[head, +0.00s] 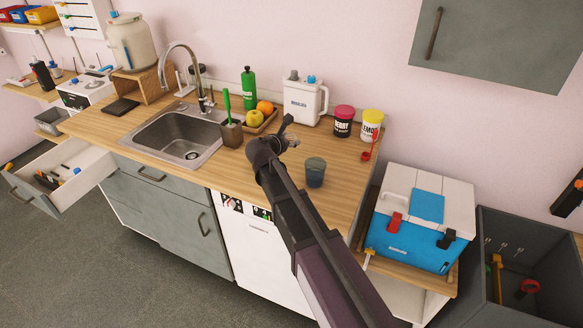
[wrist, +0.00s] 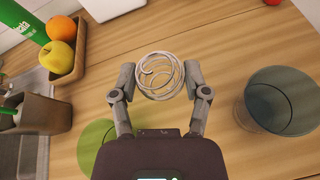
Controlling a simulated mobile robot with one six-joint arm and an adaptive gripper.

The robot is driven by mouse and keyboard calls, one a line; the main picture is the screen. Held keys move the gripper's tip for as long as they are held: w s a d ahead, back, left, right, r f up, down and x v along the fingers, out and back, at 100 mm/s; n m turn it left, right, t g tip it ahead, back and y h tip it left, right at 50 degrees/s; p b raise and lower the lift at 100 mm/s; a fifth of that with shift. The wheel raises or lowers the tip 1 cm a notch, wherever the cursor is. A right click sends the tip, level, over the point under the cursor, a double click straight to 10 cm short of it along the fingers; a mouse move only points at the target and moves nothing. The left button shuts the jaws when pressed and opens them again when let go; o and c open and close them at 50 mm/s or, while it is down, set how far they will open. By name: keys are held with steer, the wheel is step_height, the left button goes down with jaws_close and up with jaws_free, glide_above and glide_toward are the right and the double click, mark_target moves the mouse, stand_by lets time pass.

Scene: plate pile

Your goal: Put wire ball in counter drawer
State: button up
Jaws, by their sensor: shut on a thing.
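The wire ball (wrist: 160,76) is a small sphere of pale looped wire. In the wrist view it sits between the two fingertips of my gripper (wrist: 161,80), which is shut on it above the wooden counter. In the head view my gripper (head: 284,130) is over the counter, right of the sink; the ball is hard to make out there. The counter drawer (head: 88,190) is pulled open at the far left, below the counter top. It has white walls and a grey front, and several small tools lie in it.
A dark translucent cup (head: 315,172) stands right of my gripper. A utensil holder (head: 231,133), a fruit tray (head: 262,122) and the sink (head: 178,137) with its tall faucet (head: 182,60) lie between my gripper and the drawer. A blue cooler (head: 415,235) is at right.

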steer(key=b, duration=0.6)
glide_above(290, 168)
steer(key=shift+s+f, duration=0.1)
steer(key=shift+f, duration=3.05)
steer(key=shift+f+b, duration=1.85)
steer(key=shift+b, duration=0.15)
steer(key=shift+f, duration=0.15)
steer(key=o, duration=0.9)
